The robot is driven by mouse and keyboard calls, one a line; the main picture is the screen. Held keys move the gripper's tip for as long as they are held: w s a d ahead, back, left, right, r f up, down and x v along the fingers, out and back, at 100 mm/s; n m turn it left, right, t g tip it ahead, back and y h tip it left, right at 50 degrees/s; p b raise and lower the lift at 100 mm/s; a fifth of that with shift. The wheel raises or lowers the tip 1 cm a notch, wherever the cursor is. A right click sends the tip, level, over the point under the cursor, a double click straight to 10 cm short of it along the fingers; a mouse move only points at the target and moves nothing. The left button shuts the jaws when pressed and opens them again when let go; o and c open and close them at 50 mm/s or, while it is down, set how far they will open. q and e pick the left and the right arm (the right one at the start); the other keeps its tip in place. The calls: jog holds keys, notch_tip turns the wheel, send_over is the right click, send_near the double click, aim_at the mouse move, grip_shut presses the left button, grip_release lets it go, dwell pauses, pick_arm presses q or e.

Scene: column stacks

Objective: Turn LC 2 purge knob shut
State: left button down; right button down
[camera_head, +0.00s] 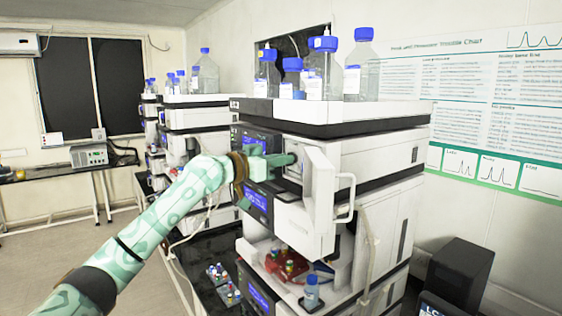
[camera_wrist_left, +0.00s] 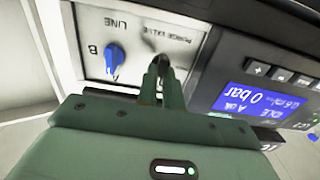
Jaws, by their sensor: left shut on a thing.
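The LC 2 stack (camera_head: 340,150) stands at the centre of the head view, with a pump module door open. My left gripper (camera_head: 292,160) reaches in from the left to the panel behind that door. In the left wrist view, the panel (camera_wrist_left: 100,25) is upside down and reads PURGE VALVE and LINE. My left fingertips (camera_wrist_left: 160,72) are shut on the purge knob under the PURGE VALVE label; the fingers hide most of the knob and its angle. A separate blue knob (camera_wrist_left: 114,58), by the letter B, is apart from the fingers. My right gripper is not in view.
The open white door (camera_head: 318,200) with its handle (camera_head: 345,198) stands just right of my gripper. A blue display (camera_wrist_left: 262,101) beside the panel reads 0 bar, IDLE. Blue-capped bottles (camera_head: 322,70) stand on top. A second stack (camera_head: 190,120) is farther back left.

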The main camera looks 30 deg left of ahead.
pick_arm(q)
jog(key=shift+f, duration=0.2)
jog(key=c, duration=1.5)
grip_release()
jog(key=shift+r, duration=0.1)
jog(key=shift+c, duration=0.2)
jog(key=b+v, duration=1.2)
jog(key=v, duration=0.4)
jog(key=shift+s, duration=0.2)
jog(key=shift+a, duration=0.15)
